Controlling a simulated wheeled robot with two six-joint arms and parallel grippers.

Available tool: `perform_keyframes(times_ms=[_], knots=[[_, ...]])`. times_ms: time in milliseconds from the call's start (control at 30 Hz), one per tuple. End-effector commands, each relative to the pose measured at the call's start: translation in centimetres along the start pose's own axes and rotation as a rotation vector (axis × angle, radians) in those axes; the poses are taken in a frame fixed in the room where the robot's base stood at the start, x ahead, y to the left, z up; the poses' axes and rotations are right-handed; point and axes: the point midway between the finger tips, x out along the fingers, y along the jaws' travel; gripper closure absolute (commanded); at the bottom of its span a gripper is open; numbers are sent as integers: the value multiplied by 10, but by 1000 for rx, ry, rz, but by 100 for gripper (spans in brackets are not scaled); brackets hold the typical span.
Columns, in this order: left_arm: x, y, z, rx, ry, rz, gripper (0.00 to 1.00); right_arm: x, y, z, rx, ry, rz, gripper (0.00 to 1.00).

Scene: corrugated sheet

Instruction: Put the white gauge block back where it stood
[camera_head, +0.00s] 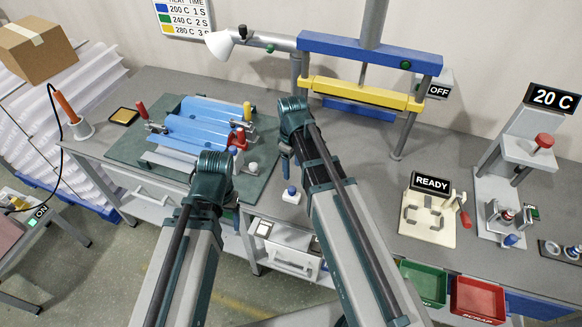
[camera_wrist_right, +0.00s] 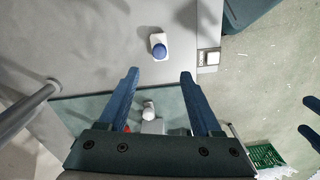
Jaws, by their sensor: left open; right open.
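A small white block with a blue knob (camera_head: 291,195) stands upright on the grey bench, near its front edge. It also shows in the right wrist view (camera_wrist_right: 158,47), beyond my fingertips and untouched. A pale piece with a white round knob (camera_head: 252,168) sits at the green mat's right side; in the right wrist view its knob (camera_wrist_right: 148,106) appears between my fingers. I cannot tell which is the white gauge block. My right gripper (camera_wrist_right: 158,72) is open and empty above the bench. My left gripper (camera_wrist_right: 311,122) is open at the bench's front, its fingers mostly hidden in the head view.
A blue corrugated sheet (camera_head: 190,125) lies in the fixture on the green mat (camera_head: 125,150). A press with a yellow bar (camera_head: 360,93) stands behind. The READY board (camera_head: 428,222) and a gauge stand (camera_head: 495,185) are right.

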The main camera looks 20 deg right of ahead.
Motion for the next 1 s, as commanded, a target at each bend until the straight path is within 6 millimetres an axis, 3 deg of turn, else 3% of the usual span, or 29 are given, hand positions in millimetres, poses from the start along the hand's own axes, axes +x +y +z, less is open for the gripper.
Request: perform_keyframes(times_ms=[67, 300, 433, 567, 1000], knots=[[1, 0, 0, 0, 0, 0, 30, 1, -18, 2, 22, -7, 2, 34], [1, 0, 0, 0, 0, 0, 30, 0, -127, 20, 255, -59, 42, 34], [1, 0, 0, 0, 0, 0, 30, 0, -162, 30, 360, -72, 68, 34], [1, 0, 0, 0, 0, 0, 30, -1, -174, 34, 410, -77, 81, 34], [1, 0, 0, 0, 0, 0, 30, -1, -173, 32, 418, -77, 81, 34]])
